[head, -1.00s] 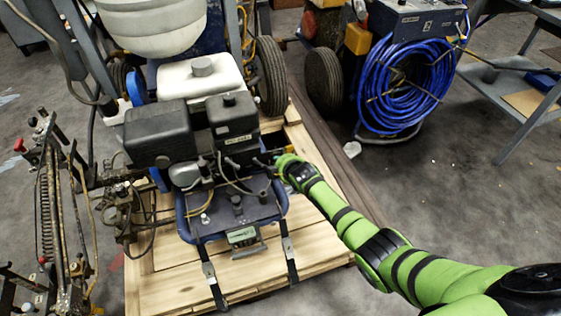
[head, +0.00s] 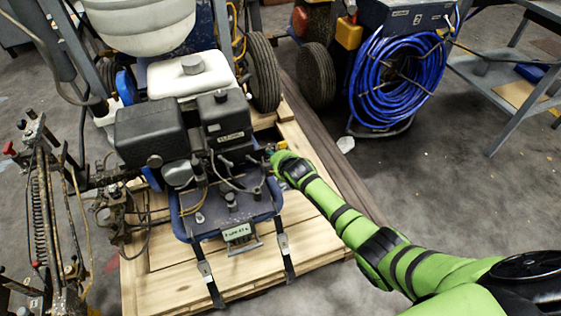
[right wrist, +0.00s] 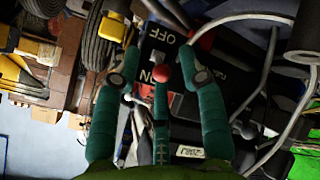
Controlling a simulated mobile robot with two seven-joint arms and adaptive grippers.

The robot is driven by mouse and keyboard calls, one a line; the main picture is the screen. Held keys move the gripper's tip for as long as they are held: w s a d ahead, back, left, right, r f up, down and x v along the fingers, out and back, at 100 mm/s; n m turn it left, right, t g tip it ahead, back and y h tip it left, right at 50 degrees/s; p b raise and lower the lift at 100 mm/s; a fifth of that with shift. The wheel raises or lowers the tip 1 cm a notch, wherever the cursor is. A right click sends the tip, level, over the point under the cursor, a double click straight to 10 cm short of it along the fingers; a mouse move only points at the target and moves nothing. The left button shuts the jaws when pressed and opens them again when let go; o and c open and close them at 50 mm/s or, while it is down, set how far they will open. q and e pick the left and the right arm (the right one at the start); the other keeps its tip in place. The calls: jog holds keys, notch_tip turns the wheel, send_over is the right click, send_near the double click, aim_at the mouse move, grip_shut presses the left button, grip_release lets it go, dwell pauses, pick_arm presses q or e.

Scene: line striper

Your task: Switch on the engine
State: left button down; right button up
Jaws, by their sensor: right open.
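The engine (head: 152,132) is a black unit with a white tank, mounted on the blue-framed machine at the left of centre in the head view. My right gripper (head: 272,152) is at the engine's right side, its fingertips partly hidden there. In the right wrist view my right gripper (right wrist: 155,58) is open, with teal fingers spread left and right. Between them is a round red knob (right wrist: 161,73) in front of a black panel (right wrist: 165,38) marked OFF and ON, seen upside down. The knob partly covers the ON mark. I cannot tell whether a finger touches it. My left gripper is not in view.
The machine stands on a wooden pallet (head: 185,285). A coiled blue hose (head: 400,82) and a grey metal table (head: 490,72) stand at the right. Cables (right wrist: 235,18) run close to the right gripper. Open floor (head: 450,190) lies at the right.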

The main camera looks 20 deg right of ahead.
jog(key=v, duration=0.7)
jog(key=shift+d+f, duration=0.1)
dwell(0.5)
jog(key=s+f+m+g, duration=0.3)
jog(key=s+f+m, duration=0.2)
jog(key=s+f, duration=1.1)
jog(key=s+f+m+g, duration=0.45)
jog(key=s+f, duration=0.75)
jog(key=s, duration=0.7)
pick_arm(q)
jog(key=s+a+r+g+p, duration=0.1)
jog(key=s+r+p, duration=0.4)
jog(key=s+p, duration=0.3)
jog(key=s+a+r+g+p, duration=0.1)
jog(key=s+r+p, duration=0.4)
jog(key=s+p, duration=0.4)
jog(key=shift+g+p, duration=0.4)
jog(key=shift+p, duration=0.3)
pick_arm(e)
jog(key=s+d+r+g, duration=0.1)
jog(key=s+r, duration=0.4)
jog(key=s, duration=0.3)
jog(key=s+d+r+g, duration=0.1)
jog(key=s+r, duration=0.4)
jog(key=s, duration=0.3)
jog(key=shift+s+d+h, duration=0.2)
jog(key=shift+d+h, duration=0.2)
